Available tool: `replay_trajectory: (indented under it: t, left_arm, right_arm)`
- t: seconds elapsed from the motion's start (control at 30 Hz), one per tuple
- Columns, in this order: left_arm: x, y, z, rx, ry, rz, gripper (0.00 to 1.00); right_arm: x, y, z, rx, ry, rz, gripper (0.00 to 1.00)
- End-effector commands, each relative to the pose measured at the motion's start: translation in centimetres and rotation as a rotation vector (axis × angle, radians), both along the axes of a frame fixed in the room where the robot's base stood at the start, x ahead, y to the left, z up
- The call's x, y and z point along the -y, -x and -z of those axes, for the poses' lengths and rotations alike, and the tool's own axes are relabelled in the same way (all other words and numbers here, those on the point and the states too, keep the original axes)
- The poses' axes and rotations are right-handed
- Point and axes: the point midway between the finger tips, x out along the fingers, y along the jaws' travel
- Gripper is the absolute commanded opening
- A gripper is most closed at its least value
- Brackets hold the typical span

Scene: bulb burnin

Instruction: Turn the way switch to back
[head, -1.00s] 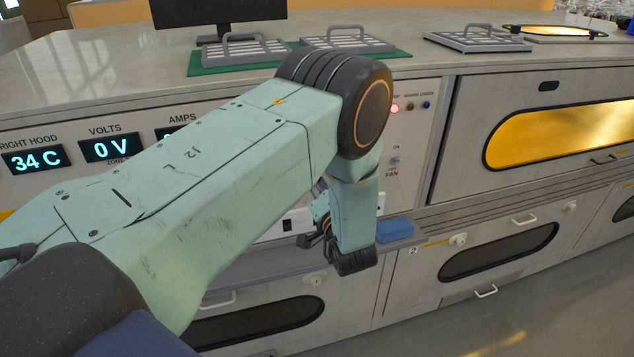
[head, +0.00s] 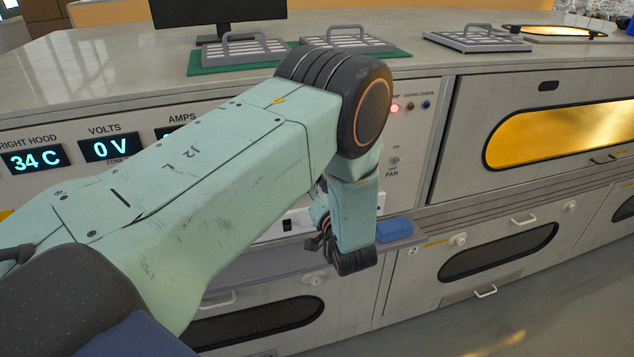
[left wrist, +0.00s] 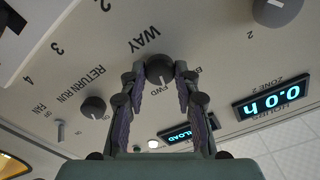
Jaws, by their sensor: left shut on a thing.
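The way switch (left wrist: 160,66) is a dark round knob on the pale control panel, under the word WAY, which reads upside down in the left wrist view. Labels FWD and one starting with B lie by it, the latter partly covered. My left gripper (left wrist: 160,77) has its two fingers on either side of the knob and is shut on it. I cannot tell which label the knob points to. In the head view my left gripper (head: 324,228) is mostly hidden behind my own arm, and the switch is hidden there. My right gripper is not in view.
Another dark knob (left wrist: 93,107) marked RETURN RUN and a small fan toggle (left wrist: 60,131) are on the same panel. Lit displays (left wrist: 270,97) sit to the right. A blue block (head: 395,229) rests on the narrow ledge below the panel. Wire-handled trays (head: 347,40) stand on the counter.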

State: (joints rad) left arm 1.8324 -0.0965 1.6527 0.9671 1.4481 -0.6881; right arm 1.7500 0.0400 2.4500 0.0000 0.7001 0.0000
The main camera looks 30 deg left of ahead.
Motion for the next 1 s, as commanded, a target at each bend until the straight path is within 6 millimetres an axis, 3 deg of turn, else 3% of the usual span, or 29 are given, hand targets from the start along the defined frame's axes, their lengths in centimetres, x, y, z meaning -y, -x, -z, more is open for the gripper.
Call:
replay_trajectory:
  t: [0.6,1.0]
  left_arm:
    - [-0.19,0.06,0.02,0.423,0.361,-0.004,0.00]
    - [-0.16,0.03,-0.02,0.575,0.490,-0.003,0.00]
  right_arm:
    - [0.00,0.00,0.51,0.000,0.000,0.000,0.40]
    - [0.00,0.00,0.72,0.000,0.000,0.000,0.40]
